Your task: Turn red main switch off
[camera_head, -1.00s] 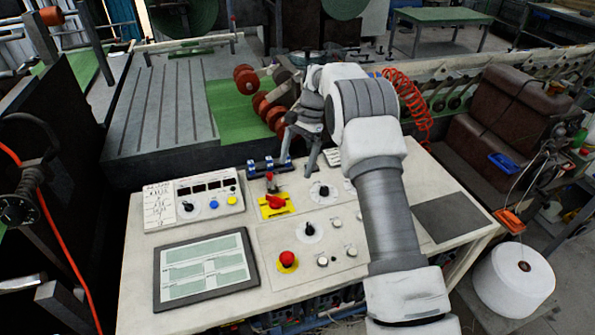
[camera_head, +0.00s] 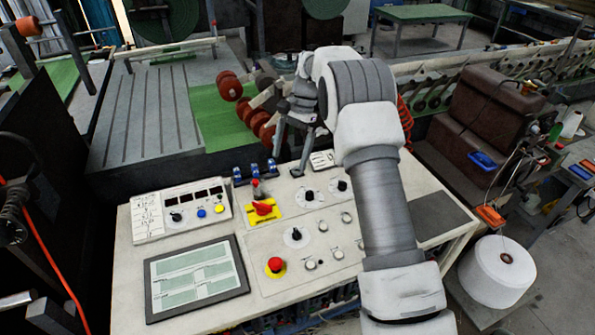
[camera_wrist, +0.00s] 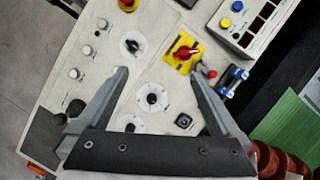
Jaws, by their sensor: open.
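The red main switch (camera_head: 263,208) is a red rotary handle on a yellow plate in the upper middle of the console. In the wrist view the red handle (camera_wrist: 187,52) lies slanted across its plate, beyond and beside the right fingertip. My gripper (camera_head: 287,167) is open and empty, above the back part of the console, behind and right of the switch. In the wrist view its two fingers (camera_wrist: 157,75) are spread wide over the panel, with a black knob between them. No contact with the switch shows.
A small red-tipped lever (camera_head: 257,188) and blue parts (camera_head: 255,172) stand just behind the switch. A red mushroom button (camera_head: 275,265) is in front. Black knobs (camera_head: 308,195) lie to the right. A flat screen (camera_head: 197,278) and a button box (camera_head: 181,210) are at left.

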